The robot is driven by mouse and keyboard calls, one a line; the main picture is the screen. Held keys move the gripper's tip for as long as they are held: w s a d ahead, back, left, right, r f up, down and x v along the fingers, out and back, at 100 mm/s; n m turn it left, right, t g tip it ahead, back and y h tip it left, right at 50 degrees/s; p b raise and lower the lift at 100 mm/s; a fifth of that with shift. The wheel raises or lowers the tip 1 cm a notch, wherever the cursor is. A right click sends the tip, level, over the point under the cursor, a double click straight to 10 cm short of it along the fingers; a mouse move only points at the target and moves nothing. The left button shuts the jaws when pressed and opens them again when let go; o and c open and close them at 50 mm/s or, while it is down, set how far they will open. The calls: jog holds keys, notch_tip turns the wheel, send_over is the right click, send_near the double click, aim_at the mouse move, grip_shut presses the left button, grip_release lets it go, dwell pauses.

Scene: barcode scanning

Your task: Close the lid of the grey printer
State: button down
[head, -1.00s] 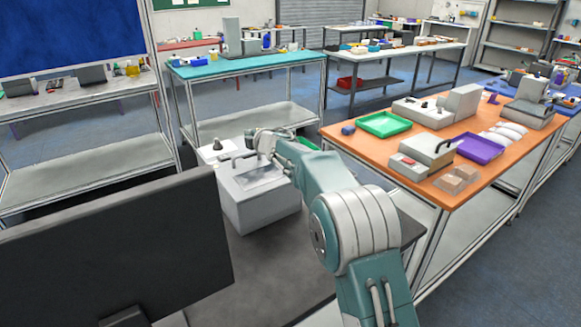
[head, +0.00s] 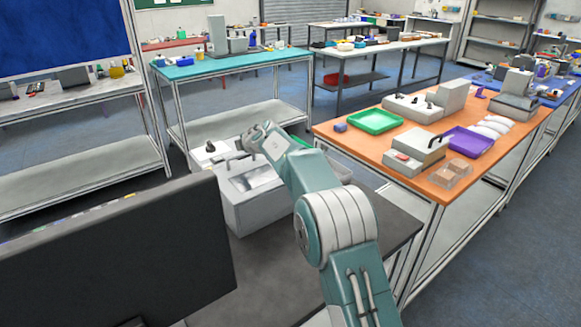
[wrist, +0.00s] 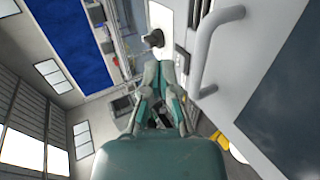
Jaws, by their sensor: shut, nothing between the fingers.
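The grey printer (head: 245,208) is a box on the dark bench, left of my arm in the head view. Its top has a window (head: 258,179) and a curved handle (head: 238,158). In the wrist view the handle (wrist: 210,55) and the dark window (wrist: 292,100) fill the right side. I cannot clearly tell how far the lid is raised. My gripper (wrist: 160,72) is shut and empty, left of the handle and apart from it in the picture. In the head view my gripper (head: 254,134) is above the printer's far side, partly hidden by my wrist.
A black panel (head: 115,250) stands close at the left front. The orange table (head: 340,146) at right holds a green tray (head: 375,122), a purple tray (head: 468,140) and several devices. The dark bench top (head: 260,270) before the printer is mostly clear.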

jog(key=shift+w+a+f+g, duration=0.2)
jog(key=shift+a+f+g, duration=0.15)
jog(key=shift+f, duration=0.2)
jog(key=shift+w+f+g+h, duration=0.15)
jog(key=shift+f+g+h, duration=0.1)
jog(key=shift+f+h, duration=0.15)
